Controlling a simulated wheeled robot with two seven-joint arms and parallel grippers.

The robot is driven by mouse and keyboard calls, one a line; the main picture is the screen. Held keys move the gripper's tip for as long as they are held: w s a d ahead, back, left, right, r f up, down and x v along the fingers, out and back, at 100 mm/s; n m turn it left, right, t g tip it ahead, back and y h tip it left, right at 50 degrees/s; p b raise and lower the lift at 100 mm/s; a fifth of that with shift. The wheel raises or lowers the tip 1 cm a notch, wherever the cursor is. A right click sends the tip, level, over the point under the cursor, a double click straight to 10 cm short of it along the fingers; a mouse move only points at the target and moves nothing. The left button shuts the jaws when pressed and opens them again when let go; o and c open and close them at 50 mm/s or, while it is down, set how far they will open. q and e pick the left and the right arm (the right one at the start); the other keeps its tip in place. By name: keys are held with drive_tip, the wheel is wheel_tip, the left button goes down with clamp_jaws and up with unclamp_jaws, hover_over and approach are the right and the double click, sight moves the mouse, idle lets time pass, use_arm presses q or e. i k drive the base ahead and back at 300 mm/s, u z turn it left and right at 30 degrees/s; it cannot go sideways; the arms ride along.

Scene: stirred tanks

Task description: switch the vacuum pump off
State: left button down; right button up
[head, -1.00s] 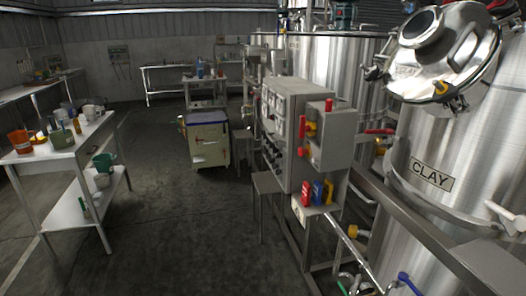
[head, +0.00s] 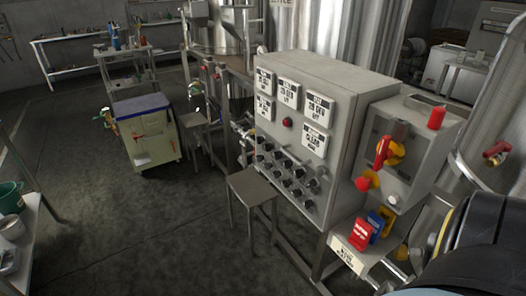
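A grey control cabinet (head: 312,85) stands right of centre, with several white display plates, a red lamp (head: 287,122) and rows of black knobs (head: 284,170). A smaller box (head: 408,180) on its right side carries a red-and-yellow rotary switch (head: 384,152), a red push button (head: 362,184) and a red beacon (head: 436,118). Below it are red (head: 360,235), blue and yellow tagged items above a label plate (head: 346,256). I cannot tell which control belongs to the vacuum pump, and no pump is identifiable. Neither gripper shows; a dark part of my arm fills the lower right.
A small grey stool (head: 250,187) stands left of the cabinet. A cart with a blue top (head: 140,104) stands farther left. Steel tanks rise behind. A shelf with pots (head: 10,198) is at the left edge. The floor between is clear.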

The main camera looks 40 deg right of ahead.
sight(312, 182)
drive_tip(key=i, duration=2.15)
drive_tip(key=z, duration=3.4)
